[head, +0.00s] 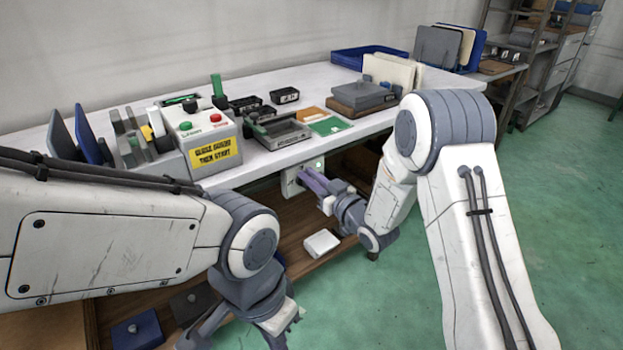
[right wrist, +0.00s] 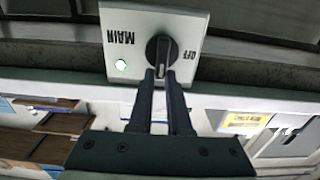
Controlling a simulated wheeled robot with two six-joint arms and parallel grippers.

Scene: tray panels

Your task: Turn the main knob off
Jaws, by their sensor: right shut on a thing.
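The main switch panel (head: 289,183) is a light grey box under the table's front edge in the head view. The knob's pale line runs along the picture's vertical, not toward OFF. My right gripper (head: 304,174) is at the panel, its fingers (right wrist: 164,84) shut on the knob and hiding its lower part. My left gripper is partly visible low in the head view, away from the panel; its fingertips are unclear.
The white table (head: 262,160) holds a control box (head: 203,143) with green and red buttons, black bins (head: 285,95) and trays. A lower wooden shelf (head: 300,225) carries a white box (head: 321,243). Green floor is open at the right.

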